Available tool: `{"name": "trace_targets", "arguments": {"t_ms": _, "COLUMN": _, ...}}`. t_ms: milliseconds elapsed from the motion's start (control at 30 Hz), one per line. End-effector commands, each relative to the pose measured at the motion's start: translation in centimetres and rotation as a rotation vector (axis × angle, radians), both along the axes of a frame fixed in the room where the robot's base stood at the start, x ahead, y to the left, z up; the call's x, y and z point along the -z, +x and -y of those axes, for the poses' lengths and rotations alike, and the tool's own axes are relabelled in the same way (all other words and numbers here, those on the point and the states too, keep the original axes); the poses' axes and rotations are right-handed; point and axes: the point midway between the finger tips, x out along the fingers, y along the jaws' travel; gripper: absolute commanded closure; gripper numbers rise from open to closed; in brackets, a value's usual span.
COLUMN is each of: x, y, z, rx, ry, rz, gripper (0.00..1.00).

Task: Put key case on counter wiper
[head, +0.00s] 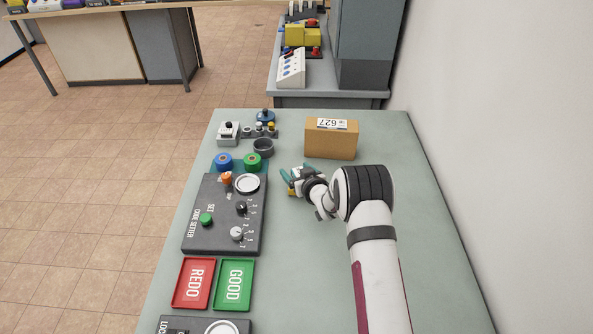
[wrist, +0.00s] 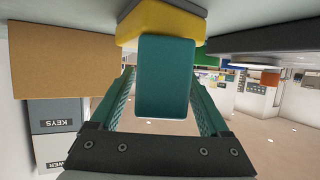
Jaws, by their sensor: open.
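A teal block with rounded edges, which I take to be the key case (wrist: 165,78), lies between the fingers of my gripper (wrist: 163,88) in the wrist view. Beyond it is a yellow block with a grey layer, apparently the counter wiper (wrist: 165,20), against the counter surface. The case overlaps the wiper in this view and appears to rest on it; the contact is hidden. In the head view my gripper (head: 290,181) is low over the counter, with a bit of yellow wiper (head: 291,192) showing.
A cardboard box (head: 331,140) stands just behind my gripper. To the left are a dark code setter panel (head: 224,225), blue (head: 224,161) and green (head: 252,161) round pieces, and red (head: 193,284) and green (head: 234,284) trays. A wall borders the right side.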

Motion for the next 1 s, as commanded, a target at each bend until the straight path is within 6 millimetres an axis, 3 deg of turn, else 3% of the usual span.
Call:
{"name": "trace_targets", "arguments": {"t_ms": 167, "x": -0.6, "y": -0.5, "z": 0.3, "rx": 0.001, "ry": 0.000, "rz": -0.001, "gripper": 0.20}}
{"name": "trace_targets", "arguments": {"t_ms": 600, "x": -4.4, "y": -8.9, "z": 3.8, "rx": 0.000, "ry": 0.000, "rz": 0.001, "gripper": 0.20}}
{"name": "trace_targets", "arguments": {"t_ms": 900, "x": -5.2, "y": -10.3, "z": 4.5, "rx": 0.012, "ry": -0.003, "rz": -0.011, "gripper": 0.20}}
{"name": "trace_targets", "arguments": {"t_ms": 1000, "x": -7.5, "y": -11.1, "z": 6.7, "rx": 0.117, "ry": -0.035, "rz": -0.109, "gripper": 0.20}}
